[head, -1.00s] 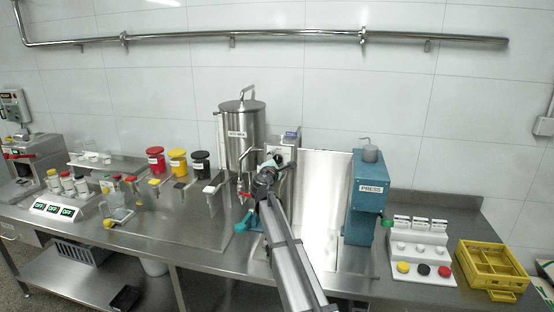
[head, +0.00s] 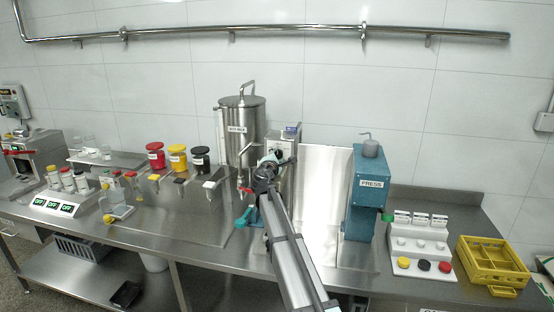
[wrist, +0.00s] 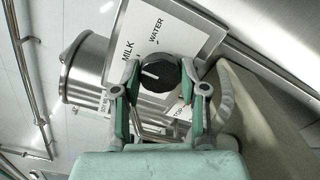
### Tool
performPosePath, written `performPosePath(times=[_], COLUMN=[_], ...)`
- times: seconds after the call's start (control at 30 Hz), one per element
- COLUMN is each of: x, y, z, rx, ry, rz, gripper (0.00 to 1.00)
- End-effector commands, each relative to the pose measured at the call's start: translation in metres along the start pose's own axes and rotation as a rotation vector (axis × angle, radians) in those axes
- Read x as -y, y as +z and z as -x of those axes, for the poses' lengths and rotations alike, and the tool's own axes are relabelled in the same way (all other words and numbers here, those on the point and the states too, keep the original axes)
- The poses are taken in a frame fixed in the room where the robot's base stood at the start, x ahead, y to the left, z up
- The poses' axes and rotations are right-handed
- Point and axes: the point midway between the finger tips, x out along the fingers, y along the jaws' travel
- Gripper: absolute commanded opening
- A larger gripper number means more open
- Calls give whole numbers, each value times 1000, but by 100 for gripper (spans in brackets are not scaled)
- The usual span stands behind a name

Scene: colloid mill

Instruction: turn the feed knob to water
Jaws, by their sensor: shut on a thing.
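The feed knob (wrist: 160,74) is round and black with a white pointer line. In the wrist view it sits on a white plate (wrist: 193,30) marked MILK (wrist: 127,50) and WATER (wrist: 157,29). The pointer line lies toward the picture's left, below the MILK label and away from WATER. My gripper (wrist: 161,80) has one green-backed finger on each side of the knob and is shut on it. In the head view my gripper (head: 270,164) is at the front of the metal box (head: 290,138); the knob is hidden there.
A bright metal panel (head: 322,190) and the blue press (head: 370,190) stand to the right.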

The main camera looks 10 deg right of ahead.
Motion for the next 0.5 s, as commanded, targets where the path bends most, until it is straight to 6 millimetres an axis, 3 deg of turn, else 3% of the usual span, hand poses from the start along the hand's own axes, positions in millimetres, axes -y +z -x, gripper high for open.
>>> performPosePath(times=[0.5], x=[8], y=[-4], z=[-2], rx=[1], ry=[4], rz=[-392], gripper=[8])
